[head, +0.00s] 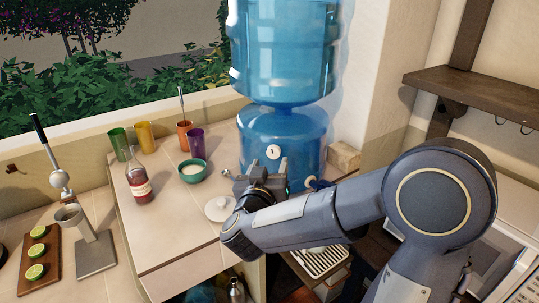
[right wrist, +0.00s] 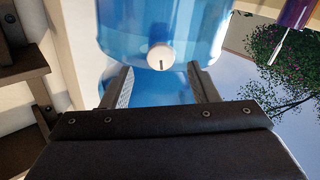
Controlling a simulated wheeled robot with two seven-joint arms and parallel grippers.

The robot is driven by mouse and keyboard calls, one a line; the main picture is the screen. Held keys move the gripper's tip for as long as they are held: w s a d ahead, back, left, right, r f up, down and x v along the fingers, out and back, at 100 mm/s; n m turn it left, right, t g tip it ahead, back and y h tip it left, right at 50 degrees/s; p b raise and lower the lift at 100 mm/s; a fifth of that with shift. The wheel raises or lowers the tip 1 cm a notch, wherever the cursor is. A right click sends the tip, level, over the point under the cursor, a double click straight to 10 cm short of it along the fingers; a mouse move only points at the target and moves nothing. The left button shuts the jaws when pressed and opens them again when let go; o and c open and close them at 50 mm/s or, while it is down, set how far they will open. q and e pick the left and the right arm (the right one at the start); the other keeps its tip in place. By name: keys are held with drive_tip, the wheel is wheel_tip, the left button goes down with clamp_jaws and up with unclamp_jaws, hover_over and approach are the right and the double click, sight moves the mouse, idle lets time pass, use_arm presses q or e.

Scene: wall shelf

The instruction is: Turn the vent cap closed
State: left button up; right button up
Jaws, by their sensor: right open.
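The vent cap (head: 273,152) is a small white round cap with a dark mark on the front of the blue water jug (head: 283,128). In the right wrist view the cap (right wrist: 160,57) shows just beyond the fingers, near the middle of the gap, with a short dark line on its face. My right gripper (head: 262,172) is open and empty. It is in front of the jug, a little below the cap in the head view, with its fingers (right wrist: 161,80) apart and not touching the cap. My left gripper is not in view.
A white lid-like disc (head: 219,208) lies on the counter beside my gripper. A green bowl (head: 193,171), a red bottle (head: 138,183), and several coloured cups stand to the left. A dark wooden shelf (head: 480,90) is on the right wall.

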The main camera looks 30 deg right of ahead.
sight(273, 154)
drive_tip(key=shift+p+x, duration=0.3)
drive_tip(key=shift+x, duration=2.1)
drive_tip(key=shift+c, duration=0.2)
drive_tip(key=c, duration=0.9)
